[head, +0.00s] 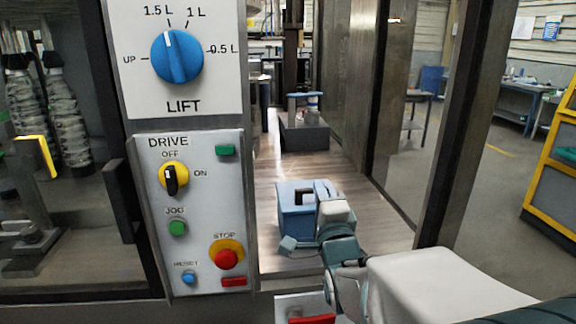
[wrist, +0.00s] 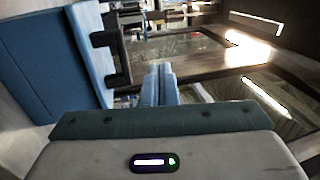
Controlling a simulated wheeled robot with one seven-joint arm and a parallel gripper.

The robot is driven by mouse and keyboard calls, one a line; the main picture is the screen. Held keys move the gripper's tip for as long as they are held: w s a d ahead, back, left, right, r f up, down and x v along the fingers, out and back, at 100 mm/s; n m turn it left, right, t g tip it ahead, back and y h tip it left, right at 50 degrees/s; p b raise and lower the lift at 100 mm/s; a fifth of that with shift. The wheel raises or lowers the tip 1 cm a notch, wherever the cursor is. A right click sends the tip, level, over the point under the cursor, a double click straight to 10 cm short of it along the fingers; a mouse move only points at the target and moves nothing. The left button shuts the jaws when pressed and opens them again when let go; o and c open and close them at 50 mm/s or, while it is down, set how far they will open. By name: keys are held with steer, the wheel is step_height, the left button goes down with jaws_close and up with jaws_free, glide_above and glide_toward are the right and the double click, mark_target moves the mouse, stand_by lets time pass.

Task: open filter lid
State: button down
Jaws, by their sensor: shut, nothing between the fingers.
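A blue box-shaped filter housing (head: 290,226) stands on the metal deck, low in the middle of the head view. A dark handle (head: 302,197) shows on its top. In the wrist view the blue housing (wrist: 35,60) fills the upper left, and the black handle (wrist: 106,57) stands out from its paler face. My gripper (head: 323,188) is at the right side of the housing, partly covering it. In the wrist view its fingers (wrist: 158,85) are together and empty, to the right of the handle and apart from it in the picture. I cannot tell the lid's exact position.
A control panel (head: 203,215) with knobs and buttons stands left of the deck. A frame post (head: 462,120) stands to the right. A dark block (head: 303,137) sits farther back on the deck. Bare deck (head: 283,170) lies between that block and the housing.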

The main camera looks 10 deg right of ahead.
steer(key=p+x, duration=0.2)
steer(key=p, duration=0.1)
steer(key=p+x, duration=0.2)
steer(key=p, duration=0.2)
steer(key=shift+d+r, duration=0.15)
steer(key=shift+r, duration=0.2)
steer(key=p, duration=0.5)
steer(key=shift+w+r+p, duration=0.1)
steer(key=shift+w+p, duration=0.15)
steer(key=shift+p, duration=0.15)
steer(key=p+x, duration=0.3)
steer(key=x, duration=0.3)
steer(key=shift+w+r, duration=0.1)
steer(key=shift+w, duration=0.15)
steer(key=shift+w+r+p, duration=0.4)
steer(key=shift+r+p, duration=0.2)
steer(key=shift+p, duration=0.15)
steer(key=shift+s+a+f, duration=0.15)
steer(key=shift+a+f, duration=0.1)
steer(key=shift+f, duration=0.1)
steer(key=shift+s, duration=0.1)
